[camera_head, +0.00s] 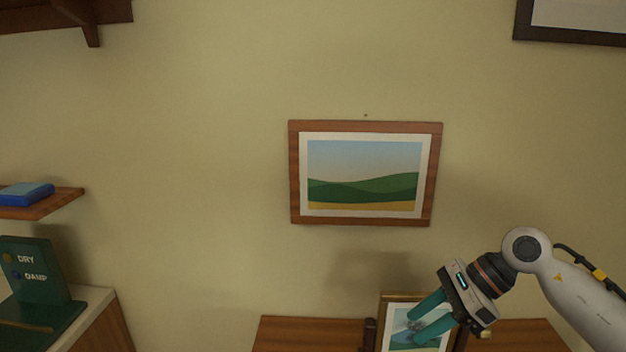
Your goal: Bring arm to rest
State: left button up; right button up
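My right arm comes in from the lower right. Its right gripper (414,327) has two teal fingers pointing left and slightly down, with a clear gap between them. It holds nothing that I can see. The fingers cover part of a small gold-framed picture (388,318) standing at the bottom of the view. I cannot tell how far apart the fingers and that picture are. My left gripper is not in view.
A wood-framed landscape picture (365,175) hangs on the wall, slightly tilted, below a small nail mark. A wooden surface (308,335) lies below it. At left are a shelf (60,203) with a blue book (25,194) and a green DRY/DAMP stand (38,275) on a counter.

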jog(key=s+a+r+m+t+y, duration=0.1)
jog(key=a+r+m+t+y, duration=0.2)
jog(key=a+m+y, duration=0.25)
jog(key=s+a+r+m+t+y, duration=0.1)
jog(key=a+r+m+t+y, duration=0.2)
jog(key=a+m+t+y, duration=0.25)
jog(key=s+d+f+m+t+h, duration=0.1)
jog(key=d+f+m+t+h, duration=0.2)
jog(key=d+f+m+h, duration=0.9)
jog(key=s+f+m+t+h, duration=0.1)
jog(key=f+m+t+h, duration=0.45)
jog(key=m, duration=1.55)
jog(key=s+f+m+g+h, duration=0.1)
jog(key=s+f+m+g, duration=0.3)
jog(key=s+f+g, duration=0.5)
jog(key=s+f+m+g+h, duration=0.1)
jog(key=s+f+m+g, duration=0.35)
jog(key=s, duration=0.85)
notch_tip(320, 180, down, 27)
jog(key=s+d+n+g, duration=0.1)
jog(key=s+n+g, duration=0.1)
jog(key=s+d+f+g, duration=0.1)
jog(key=s+d+f, duration=0.2)
jog(key=s+f, duration=1.2)
jog(key=shift+s+f, duration=0.2)
jog(key=shift+s, duration=0.2)
